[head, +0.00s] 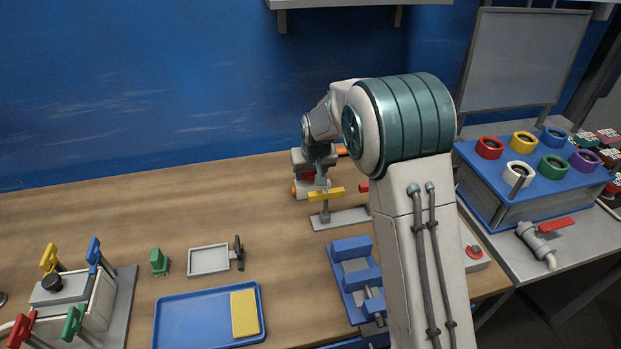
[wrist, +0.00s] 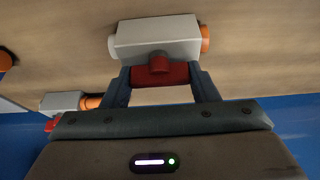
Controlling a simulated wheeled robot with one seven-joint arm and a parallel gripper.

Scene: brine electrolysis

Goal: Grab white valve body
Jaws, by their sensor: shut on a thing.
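The white valve body (wrist: 155,38) is a pale block with an orange end on its right and a red handle part (wrist: 160,72) facing my gripper, in the wrist view. My gripper (wrist: 160,76) has its two dark fingers on either side of the red part and is shut on it. In the head view my gripper (head: 308,174) is low over the back middle of the wooden table, with red and orange parts of the valve showing beside it. My arm and gripper hide much of the valve there. I cannot tell whether it touches the table.
A second pale block with an orange end (wrist: 62,101) lies nearby in the wrist view. A stand with a yellow bar (head: 326,193) is close in front of my gripper. A blue fixture (head: 352,270) and blue tray (head: 190,320) stand nearer. The table's back left is clear.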

